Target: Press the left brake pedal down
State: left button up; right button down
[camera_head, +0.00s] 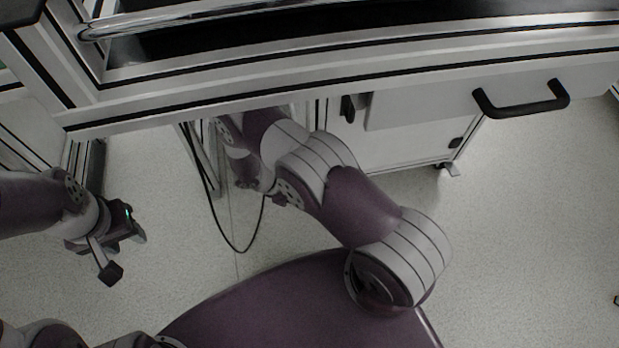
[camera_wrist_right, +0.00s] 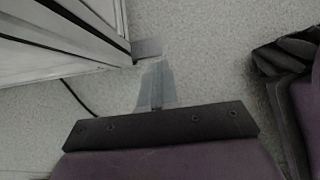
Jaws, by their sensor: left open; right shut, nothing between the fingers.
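A small flat grey piece (camera_wrist_right: 148,48) sticks out at the foot of the light frame in the right wrist view. It may be the left brake pedal, but I cannot tell for sure, nor whether it is down. My right gripper (camera_wrist_right: 156,75) is shut and empty, with its fingertips just below that piece in the picture; I cannot tell if they touch it. In the head view my right arm reaches under the bench edge and its fingers are hidden. My left gripper (camera_head: 128,248) is open and empty, above the floor at the left.
The bench (camera_head: 330,80) with its front rail spans the top of the head view. A white cabinet (camera_head: 400,140) stands below it on castors, beside a black drawer handle (camera_head: 522,102). A black cable (camera_head: 215,215) hangs in a loop near my right arm.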

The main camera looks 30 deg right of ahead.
jog(key=shift+w, duration=0.15)
jog(key=w+b+x, duration=0.1)
jog(key=b+x, duration=0.2)
jog(key=x, duration=0.4)
jog(key=shift+s, duration=0.5)
jog(key=shift+r, duration=0.1)
